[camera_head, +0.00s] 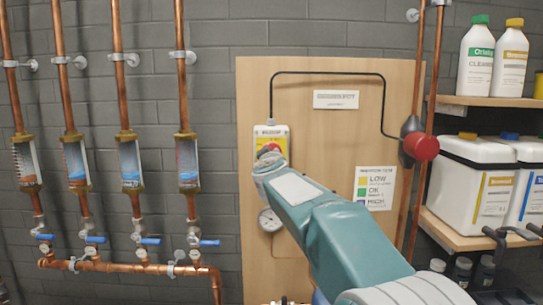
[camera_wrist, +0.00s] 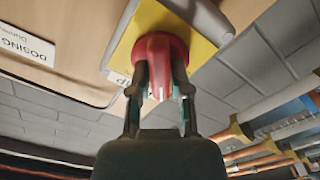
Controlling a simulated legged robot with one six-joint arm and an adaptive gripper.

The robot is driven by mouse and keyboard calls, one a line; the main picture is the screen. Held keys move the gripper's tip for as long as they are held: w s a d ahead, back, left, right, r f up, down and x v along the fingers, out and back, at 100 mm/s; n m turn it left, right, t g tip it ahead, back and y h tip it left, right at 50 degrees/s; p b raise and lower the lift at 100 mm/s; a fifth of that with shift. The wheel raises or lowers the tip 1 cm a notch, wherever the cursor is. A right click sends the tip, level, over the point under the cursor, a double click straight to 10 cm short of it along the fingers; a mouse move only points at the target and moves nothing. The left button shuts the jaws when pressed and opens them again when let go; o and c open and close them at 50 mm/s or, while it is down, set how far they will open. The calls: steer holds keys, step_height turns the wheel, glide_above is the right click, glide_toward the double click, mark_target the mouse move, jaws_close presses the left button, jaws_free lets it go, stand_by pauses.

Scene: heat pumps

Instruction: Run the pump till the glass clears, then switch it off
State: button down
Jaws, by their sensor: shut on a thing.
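A red rotary knob (camera_wrist: 160,58) sits on the yellow plate (camera_wrist: 198,47) of a pale switch box (camera_head: 279,131) on the wooden board. My gripper (camera_wrist: 162,88) is shut on the knob, one finger on each side. In the head view my gripper (camera_head: 270,160) covers part of the box and knob, so the knob's setting is unclear. Several sight glasses stand in copper pipes at left. The leftmost glass (camera_head: 27,162) looks pale with brownish marks. The others (camera_head: 75,161), (camera_head: 130,162), (camera_head: 187,160) show blue liquid; any bubbles are too small to tell.
A black cable (camera_head: 330,72) runs from the box to a red and dark pump-like unit (camera_head: 421,146) at right. A gauge (camera_head: 269,220) hangs below the box. A colour-keyed sign (camera_head: 375,188) is on the board. Blue-handled valves (camera_head: 150,240) sit below the glasses; shelves (camera_head: 480,100) hold bottles.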

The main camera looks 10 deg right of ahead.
steer(key=n, duration=0.4)
steer(key=shift+a+f+n, duration=0.1)
steer(key=shift+n, duration=0.2)
steer(key=n, duration=0.5)
steer(key=shift+n, duration=0.3)
steer(key=shift+c, duration=2.2)
jaws_free()
steer(key=shift+w+f, duration=0.1)
steer(key=shift+a, duration=0.15)
